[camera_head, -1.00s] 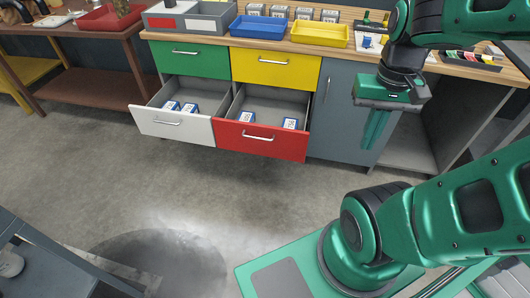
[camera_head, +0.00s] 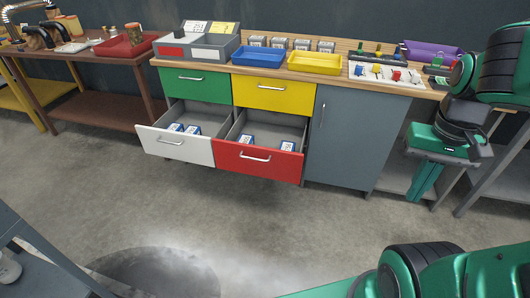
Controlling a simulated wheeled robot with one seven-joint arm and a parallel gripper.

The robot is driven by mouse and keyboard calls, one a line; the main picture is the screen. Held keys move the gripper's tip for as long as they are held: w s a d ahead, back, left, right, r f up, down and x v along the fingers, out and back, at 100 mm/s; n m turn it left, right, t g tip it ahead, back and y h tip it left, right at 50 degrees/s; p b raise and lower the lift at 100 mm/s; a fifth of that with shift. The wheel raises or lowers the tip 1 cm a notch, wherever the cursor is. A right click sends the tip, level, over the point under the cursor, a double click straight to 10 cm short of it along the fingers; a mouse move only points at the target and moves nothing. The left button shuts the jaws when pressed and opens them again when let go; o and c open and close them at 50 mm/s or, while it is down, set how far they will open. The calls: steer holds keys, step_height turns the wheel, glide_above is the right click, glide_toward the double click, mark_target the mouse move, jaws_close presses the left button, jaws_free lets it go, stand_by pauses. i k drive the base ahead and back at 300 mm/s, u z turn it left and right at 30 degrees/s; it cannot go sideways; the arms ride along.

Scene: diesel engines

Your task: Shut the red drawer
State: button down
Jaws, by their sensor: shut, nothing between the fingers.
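The red drawer (camera_head: 257,159) is pulled out from the lower right of the drawer block. Small blue-and-white boxes lie inside it, and its front carries a silver bar handle (camera_head: 255,157). The white drawer (camera_head: 176,146) to its left is also pulled out, with small boxes in it. The green drawer (camera_head: 196,85) and yellow drawer (camera_head: 273,92) above them are shut. My gripper (camera_head: 420,197) hangs at the right, pointing down with its green fingers together and empty. It is well to the right of the red drawer and touches nothing that I can see.
A grey cabinet door (camera_head: 351,138) stands between the red drawer and my gripper. The wooden worktop (camera_head: 340,81) carries a blue tray (camera_head: 258,57), a yellow tray (camera_head: 315,63) and tools. The grey floor (camera_head: 230,220) before the drawers is clear. A brown table (camera_head: 100,106) stands at left.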

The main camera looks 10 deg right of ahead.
mark_target(267, 138)
steer(key=z, duration=0.1)
steer(key=i, duration=1)
steer(key=u, duration=0.05)
